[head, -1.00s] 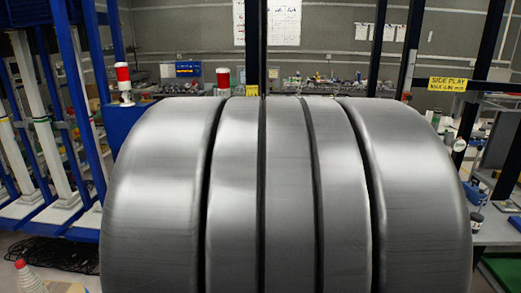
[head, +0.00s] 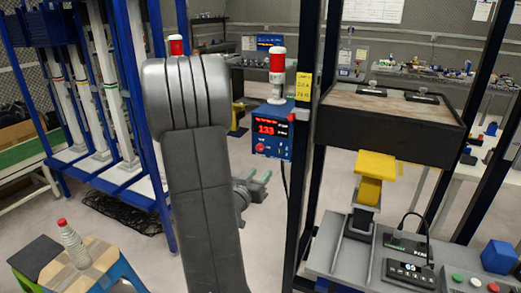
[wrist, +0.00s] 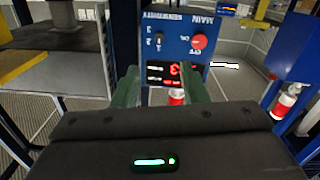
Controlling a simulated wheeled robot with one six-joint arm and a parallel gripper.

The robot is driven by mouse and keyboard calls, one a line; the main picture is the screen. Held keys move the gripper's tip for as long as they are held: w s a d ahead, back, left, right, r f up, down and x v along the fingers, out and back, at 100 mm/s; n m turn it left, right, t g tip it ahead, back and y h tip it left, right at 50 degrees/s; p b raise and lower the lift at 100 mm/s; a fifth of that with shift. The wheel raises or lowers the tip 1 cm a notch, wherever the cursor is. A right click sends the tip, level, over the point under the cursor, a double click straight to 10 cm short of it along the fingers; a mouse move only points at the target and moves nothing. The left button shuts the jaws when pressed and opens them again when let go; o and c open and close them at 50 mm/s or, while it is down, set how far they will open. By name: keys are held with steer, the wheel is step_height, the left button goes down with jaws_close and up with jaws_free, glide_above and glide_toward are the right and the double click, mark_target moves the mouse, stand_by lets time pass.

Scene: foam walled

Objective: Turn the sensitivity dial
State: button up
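A blue control box (head: 285,148) hangs beside a dark post, with a red lit display (head: 270,127) reading 133 and a red knob (head: 260,147) below it. In the wrist view the box (wrist: 185,20) appears upside down, with the red knob (wrist: 199,41) and a small dark sensitivity dial (wrist: 158,40) beside the numbers 1 to 3. My gripper (head: 262,182) is below the box in the head view. In the wrist view its green fingers (wrist: 160,84) are apart and empty, with the display seen between them. I see no contact with the dial.
A red-and-white beacon (head: 278,72) stands above the box. A wooden-topped dark bench (head: 390,120) and a grey table (head: 330,262) with devices are at right. Blue racks (head: 140,130) stand at left, and a stool (head: 85,270) with a bottle is at front left.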

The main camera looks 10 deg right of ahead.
mark_target(279, 152)
steer(key=p+x, duration=0.1)
steer(key=x, duration=0.6)
steer(key=p+x, duration=0.1)
steer(key=x, duration=0.5)
steer(key=shift+w+d+r, duration=0.2)
steer(key=shift+w+d, duration=0.1)
jaws_close()
